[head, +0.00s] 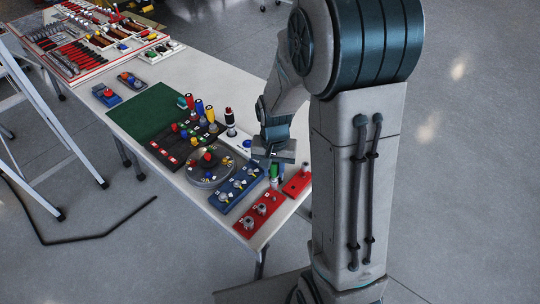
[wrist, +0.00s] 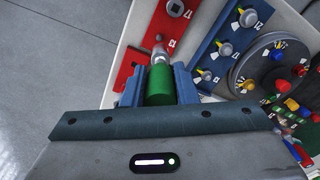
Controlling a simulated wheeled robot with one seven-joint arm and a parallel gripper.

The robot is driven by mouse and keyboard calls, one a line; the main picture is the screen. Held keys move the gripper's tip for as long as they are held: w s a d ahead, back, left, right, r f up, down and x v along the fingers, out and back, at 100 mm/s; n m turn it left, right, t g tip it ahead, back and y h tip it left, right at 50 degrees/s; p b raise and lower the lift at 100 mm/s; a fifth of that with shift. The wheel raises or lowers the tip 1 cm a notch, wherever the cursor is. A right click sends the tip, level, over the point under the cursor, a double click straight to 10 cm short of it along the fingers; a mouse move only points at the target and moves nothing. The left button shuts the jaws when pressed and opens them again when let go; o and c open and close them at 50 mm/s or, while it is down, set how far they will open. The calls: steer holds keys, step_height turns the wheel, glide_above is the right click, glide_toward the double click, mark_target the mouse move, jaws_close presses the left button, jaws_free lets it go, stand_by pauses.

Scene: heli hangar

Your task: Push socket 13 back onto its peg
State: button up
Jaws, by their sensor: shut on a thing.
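My gripper (wrist: 159,85) is shut on a green cylinder (wrist: 160,86), its blue fingers on either side of it. A silver end (wrist: 160,54) shows just beyond the green part, over the red socket rail (wrist: 138,48). I cannot tell whether this silver end is socket 13 itself or whether it touches a peg. In the head view my gripper (head: 274,156) is above the right part of the red rail (head: 246,232), with the green cylinder (head: 274,170) below it. Several silver sockets stand on the rail's left part.
A blue socket rail (head: 218,203) lies behind the red one. A round grey tray (head: 193,179) with coloured knobs, a dark rack (head: 164,154) and a green mat (head: 143,114) lie farther along the white table (head: 175,80). The table's front edge is close to the red rail.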

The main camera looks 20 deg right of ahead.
mark_target(274, 178)
steer(key=shift+s+d+f+b, duration=0.1)
steer(key=shift+s+f+b, duration=0.05)
steer(key=shift+f+b, duration=1.45)
steer(key=shift+f, duration=0.6)
steer(key=shift+f+b, duration=1.1)
stand_by(0.6)
steer(key=shift+r+p, duration=0.85)
steer(key=shift+r, duration=0.25)
steer(key=shift+r+p, duration=1.55)
steer(key=shift+r, duration=0.65)
